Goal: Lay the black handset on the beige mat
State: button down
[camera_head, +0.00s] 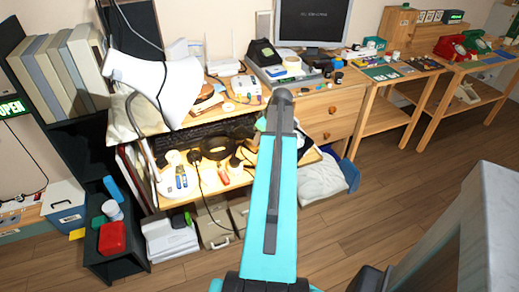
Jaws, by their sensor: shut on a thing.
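A black object (263,52), possibly a dial phone, stands on the desk left of the monitor. It is too small to tell whether a handset rests on it. I cannot make out a separate black handset, nor pick out a beige mat with certainty. My turquoise arm rises through the middle of the view to a dark joint in front of the desk. My gripper does not show; the arm may hide it.
A red phone (449,47) and a green phone (475,43) stand on the far right table. A monitor (313,22) is on the wooden desk. A lamp (158,85) leans over a cluttered lower shelf at left. The wooden floor (400,185) at right is clear.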

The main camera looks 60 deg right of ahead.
jog(key=shift+f, duration=0.8)
jog(key=shift+f, duration=1.85)
jog(key=shift+f, duration=0.15)
jog(key=c, duration=1.4)
grip_release()
jog(key=shift+c, duration=0.2)
jog(key=shift+v, duration=6.15)
